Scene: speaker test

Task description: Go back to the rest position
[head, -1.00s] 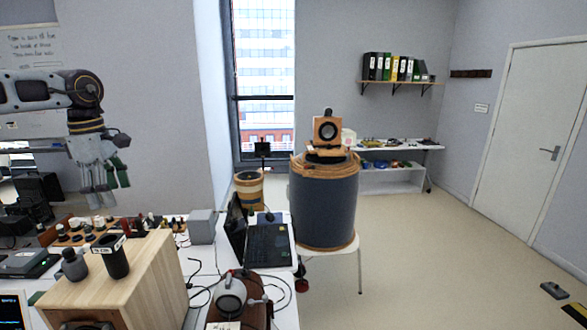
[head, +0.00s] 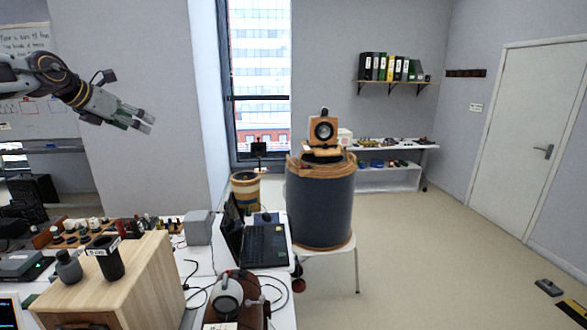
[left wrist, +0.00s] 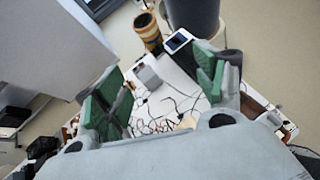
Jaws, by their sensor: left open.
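My left gripper (head: 149,122) is raised at the upper left of the head view, in front of the grey wall and well above the workbench. It points to the right and a little down. Its fingers are apart with nothing between them. In the left wrist view its two green-padded fingers (left wrist: 168,95) stand wide apart, with the bench seen far off between them. My right gripper is not in view.
A wooden box (head: 150,275) with two dark cups stands on the bench at the front left. An open laptop (head: 262,245) and a grey box (head: 198,228) lie behind it. A blue drum (head: 320,210) bears a small wooden speaker (head: 323,131). Floor at right is mostly clear.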

